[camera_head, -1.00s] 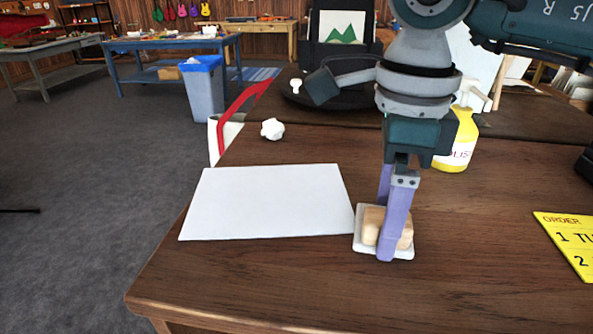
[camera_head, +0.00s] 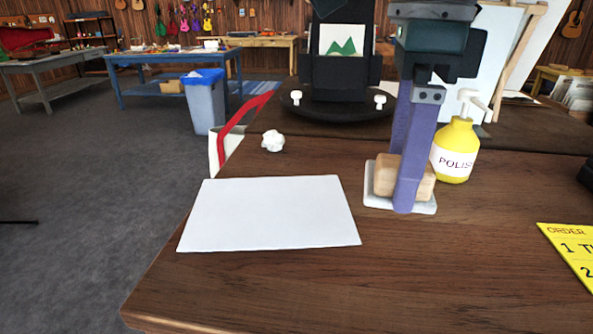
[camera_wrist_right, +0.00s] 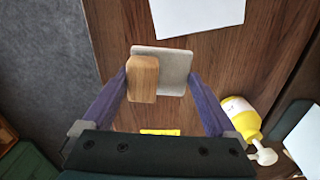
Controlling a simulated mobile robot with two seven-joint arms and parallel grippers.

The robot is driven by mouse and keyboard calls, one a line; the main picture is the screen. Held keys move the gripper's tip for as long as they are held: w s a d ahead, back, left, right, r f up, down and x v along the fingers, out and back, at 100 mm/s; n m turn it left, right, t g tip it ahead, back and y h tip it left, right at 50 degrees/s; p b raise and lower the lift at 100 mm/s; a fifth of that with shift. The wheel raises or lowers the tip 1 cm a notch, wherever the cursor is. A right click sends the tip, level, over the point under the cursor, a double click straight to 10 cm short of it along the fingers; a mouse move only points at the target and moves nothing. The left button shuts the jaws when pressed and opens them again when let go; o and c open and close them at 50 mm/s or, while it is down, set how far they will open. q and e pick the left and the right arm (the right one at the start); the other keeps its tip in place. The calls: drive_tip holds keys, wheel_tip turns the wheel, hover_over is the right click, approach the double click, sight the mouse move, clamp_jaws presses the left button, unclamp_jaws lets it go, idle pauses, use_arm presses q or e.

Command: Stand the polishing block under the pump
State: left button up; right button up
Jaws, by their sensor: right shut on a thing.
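The polishing block is a light wooden grip (camera_head: 384,175) on a flat pale pad (camera_head: 428,207); it also shows in the right wrist view (camera_wrist_right: 143,80). My right gripper (camera_head: 406,196) is shut on the block, with its purple fingers at either side of it. I cannot tell whether the pad touches the table. The yellow polish bottle (camera_head: 455,150) stands upright just right of the block, its white pump (camera_head: 474,101) on top. The block is beside the bottle, lower than the pump nozzle. The bottle also shows in the right wrist view (camera_wrist_right: 240,115). My left gripper is out of view.
A white sheet (camera_head: 270,213) lies on the wooden table left of the block. A small white knobbed piece (camera_head: 272,141) lies behind it. A black stand (camera_head: 340,105) is at the back. A yellow order card (camera_head: 573,255) lies at the right. The front of the table is clear.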

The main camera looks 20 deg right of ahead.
drive_tip(key=a+r+n, duration=0.1)
drive_tip(key=r+n, duration=0.2)
drive_tip(key=n, duration=0.1)
drive_tip(key=a+r+n+p, duration=0.1)
drive_tip(key=r+n, duration=0.3)
drive_tip(key=n, duration=0.1)
drive_tip(key=s+a+r+n, duration=0.1)
drive_tip(key=r+n, duration=0.2)
drive_tip(key=n, duration=0.1)
drive_tip(key=shift+r+n, duration=0.3)
drive_tip(key=n, duration=0.5)
wheel_tip(320, 180, up, 34)
drive_tip(key=n+p, duration=0.7)
drive_tip(key=p, duration=3.2)
hover_over(387, 163)
drive_tip(key=s+a, duration=0.2)
drive_tip(key=s, duration=0.5)
drive_tip(key=shift+s+a+r, duration=0.1)
drive_tip(key=shift+s, duration=0.05)
